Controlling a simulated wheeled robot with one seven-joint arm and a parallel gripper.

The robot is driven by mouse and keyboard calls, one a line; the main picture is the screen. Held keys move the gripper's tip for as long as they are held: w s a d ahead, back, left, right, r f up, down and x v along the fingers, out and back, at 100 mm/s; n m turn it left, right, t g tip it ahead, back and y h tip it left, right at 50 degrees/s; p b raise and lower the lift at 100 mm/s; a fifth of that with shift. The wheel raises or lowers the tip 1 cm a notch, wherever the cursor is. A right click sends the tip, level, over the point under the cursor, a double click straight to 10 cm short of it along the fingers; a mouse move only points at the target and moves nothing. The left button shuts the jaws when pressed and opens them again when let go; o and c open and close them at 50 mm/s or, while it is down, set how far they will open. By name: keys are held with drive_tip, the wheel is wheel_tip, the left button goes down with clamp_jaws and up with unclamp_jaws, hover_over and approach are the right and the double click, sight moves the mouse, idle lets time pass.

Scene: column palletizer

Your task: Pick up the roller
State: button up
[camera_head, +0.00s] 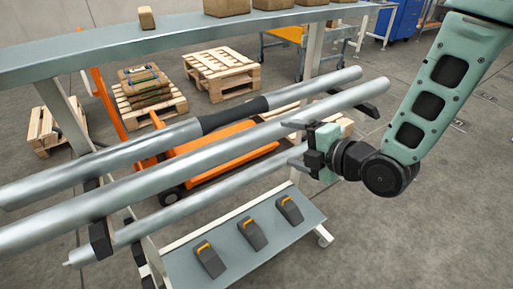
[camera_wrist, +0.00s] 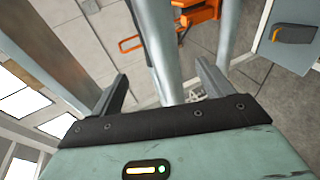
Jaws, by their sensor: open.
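Three long silver rollers lie side by side on a rack. The back roller (camera_head: 150,152) has a black sleeve in its middle. The middle roller (camera_head: 190,167) is thick and plain, and the front, lower roller (camera_head: 215,197) is thinner. My gripper (camera_head: 291,144) is open near the right part of the front and middle rollers. In the wrist view, a roller (camera_wrist: 165,45) runs into the space between my open fingers (camera_wrist: 162,88), with another roller (camera_wrist: 232,30) to the right. I cannot tell whether the fingers touch any roller.
A lower grey shelf (camera_head: 190,270) holds several dark wedge blocks with yellow parts. Black supports (camera_head: 100,238) hold the rollers at the left. A long grey table (camera_head: 100,45) with boxes runs behind. An orange pallet jack (camera_head: 225,150) and wooden pallets stand beyond. The floor at right is clear.

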sight(264, 137)
drive_tip(key=b, duration=0.3)
drive_tip(key=shift+a+f, duration=0.1)
drive_tip(key=shift+f, duration=0.25)
drive_tip(key=x, duration=0.3)
drive_tip(key=p+x, duration=0.1)
drive_tip(key=x, duration=0.2)
drive_tip(key=shift+w+a, duration=0.3)
drive_tip(key=shift+p+x, duration=0.65)
drive_tip(key=shift+x, duration=2.15)
drive_tip(key=shift+s, duration=0.1)
clamp_jaws()
drive_tip(key=shift+a+r, duration=0.1)
drive_tip(key=shift+r, duration=0.1)
